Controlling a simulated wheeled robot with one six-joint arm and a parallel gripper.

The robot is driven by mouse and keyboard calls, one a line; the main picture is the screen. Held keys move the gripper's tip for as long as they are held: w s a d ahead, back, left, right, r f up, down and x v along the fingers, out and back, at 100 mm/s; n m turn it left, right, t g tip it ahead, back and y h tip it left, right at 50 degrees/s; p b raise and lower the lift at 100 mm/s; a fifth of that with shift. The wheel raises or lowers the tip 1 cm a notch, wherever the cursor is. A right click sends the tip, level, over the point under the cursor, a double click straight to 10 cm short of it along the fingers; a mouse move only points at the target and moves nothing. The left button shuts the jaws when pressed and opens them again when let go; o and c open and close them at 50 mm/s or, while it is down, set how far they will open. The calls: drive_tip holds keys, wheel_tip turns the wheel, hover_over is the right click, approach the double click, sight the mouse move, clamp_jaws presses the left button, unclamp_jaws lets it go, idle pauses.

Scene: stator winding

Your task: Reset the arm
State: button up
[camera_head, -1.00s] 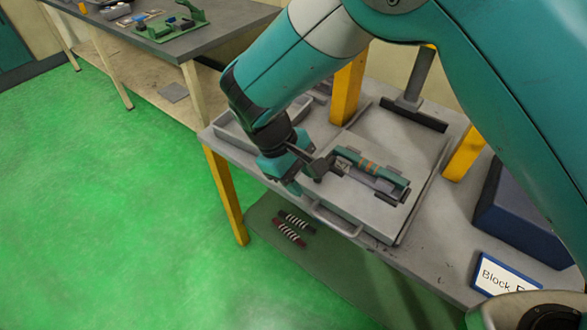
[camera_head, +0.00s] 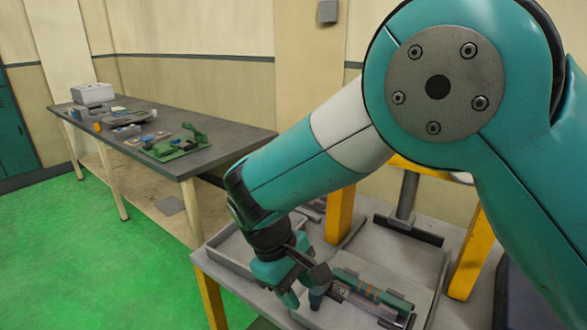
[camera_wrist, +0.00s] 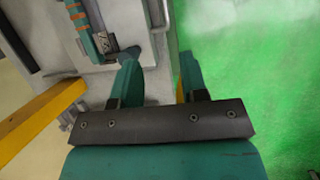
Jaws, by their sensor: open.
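My gripper (camera_head: 303,297) hangs at the end of my teal arm, over the left part of the grey worktable. In the wrist view my gripper (camera_wrist: 160,75) shows two teal fingers spread apart with nothing between them. A teal cylindrical part with orange bands (camera_head: 365,291) lies on a light plate just right of the fingers. It also shows in the wrist view (camera_wrist: 83,25), to the left of the left finger and close to it. Whether finger and part touch cannot be told.
A shallow grey tray (camera_head: 228,250) sits at the table's left end. Yellow posts (camera_head: 341,213) and a dark upright stand (camera_head: 408,200) rise behind the plate. A second bench (camera_head: 225,152) with a green fixture (camera_head: 178,146) stands at back left. Green floor (camera_head: 60,260) is open on the left.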

drive_tip(key=s+d+r+m+y, duration=0.2)
drive_tip(key=s+d+r+y, duration=0.25)
drive_tip(key=d+r, duration=0.65)
drive_tip(key=s+d+r+y, duration=0.1)
drive_tip(key=s+r+y, duration=0.1)
drive_tip(key=s, duration=0.3)
drive_tip(key=s+d+r+m+t+y, duration=0.1)
drive_tip(key=s+d+r+y, duration=0.1)
drive_tip(key=s, duration=0.4)
drive_tip(key=shift+s+d+r, duration=0.15)
drive_tip(key=shift+s+d, duration=0.15)
